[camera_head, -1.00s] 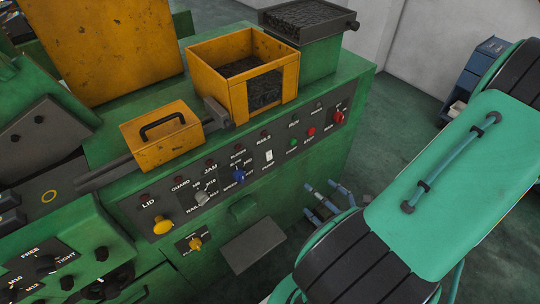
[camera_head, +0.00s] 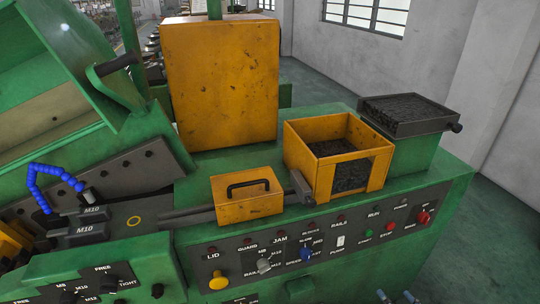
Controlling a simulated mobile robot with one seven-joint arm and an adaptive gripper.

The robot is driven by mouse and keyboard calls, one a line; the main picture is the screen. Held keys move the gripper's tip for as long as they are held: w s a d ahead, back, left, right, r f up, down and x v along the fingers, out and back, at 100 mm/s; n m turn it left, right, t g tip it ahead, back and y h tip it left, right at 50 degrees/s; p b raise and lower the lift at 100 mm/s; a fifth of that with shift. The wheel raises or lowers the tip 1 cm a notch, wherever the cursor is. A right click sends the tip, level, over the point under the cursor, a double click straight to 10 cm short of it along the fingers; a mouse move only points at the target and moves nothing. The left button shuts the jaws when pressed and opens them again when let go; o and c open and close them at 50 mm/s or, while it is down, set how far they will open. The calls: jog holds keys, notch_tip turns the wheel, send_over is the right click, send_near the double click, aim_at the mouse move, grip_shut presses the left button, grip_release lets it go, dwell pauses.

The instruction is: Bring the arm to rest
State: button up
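Two small blue-grey tips (camera_head: 396,297) show at the bottom edge, below the right part of the control panel. They look like the ends of my gripper, but most of it is cut off by the frame. I cannot tell whether it is open or shut, or whether it holds anything. The teal links of my arm are out of view.
A green machine carries a control panel (camera_head: 330,250) with knobs and buttons. On top are a yellow bin (camera_head: 295,160) of dark pieces, a yellow handled box (camera_head: 247,207) and a dark tray (camera_head: 405,122). A tall yellow cover (camera_head: 220,80) stands behind. Floor (camera_head: 510,215) is clear at right.

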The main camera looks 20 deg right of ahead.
jog(key=w+a+r+n+g+y, duration=0.1)
jog(key=a+r+n+g+y, duration=0.4)
jog(key=a+n, duration=0.45)
jog(key=w+a+r+n+g+y, duration=0.2)
jog(key=a+r+n+g+y, duration=0.1)
jog(key=a+n+g, duration=0.65)
jog(key=w+a+r+n+t+h, duration=0.1)
jog(key=r+n+h, duration=0.3)
jog(key=r+n, duration=0.4)
jog(key=w+a+r+n+t+h, duration=0.1)
jog(key=a+r+n+t+h, duration=0.1)
jog(key=r+n, duration=0.7)
jog(key=shift+a+r+h, duration=0.5)
jog(key=shift+r+h, duration=0.5)
jog(key=shift+r, duration=0.55)
jog(key=shift+t, duration=0.25)
jog(key=shift+c, duration=0.5)
